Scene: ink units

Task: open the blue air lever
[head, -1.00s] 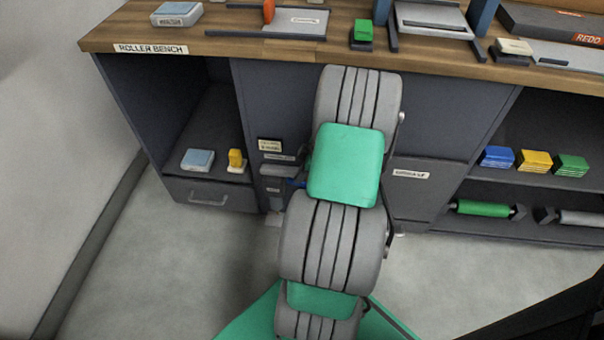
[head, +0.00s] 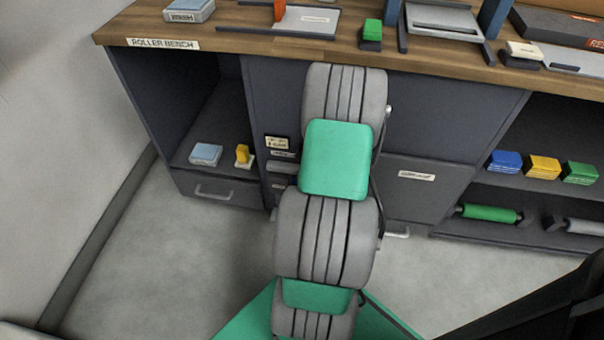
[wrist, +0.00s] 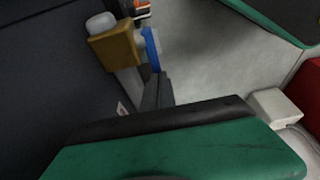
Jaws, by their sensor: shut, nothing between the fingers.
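The blue air lever (wrist: 151,48) shows in the wrist view, upper left of centre, on the right side of a brass-yellow valve body (wrist: 113,48). A pale rounded cap (wrist: 101,22) tops the valve, and a grey pipe (wrist: 130,84) runs below it. My gripper (wrist: 157,80) is shut and empty. Its dark fingers are close by the lower end of the lever; I cannot tell whether they touch it. In the head view my arm hides the lever and my gripper.
The roller bench (head: 160,43) spans the head view, with a drawer (head: 217,190) at lower left and an open shelf with blue, yellow and green blocks (head: 541,167) at right. A green roller (head: 489,213) lies below them. Grey floor in front is clear.

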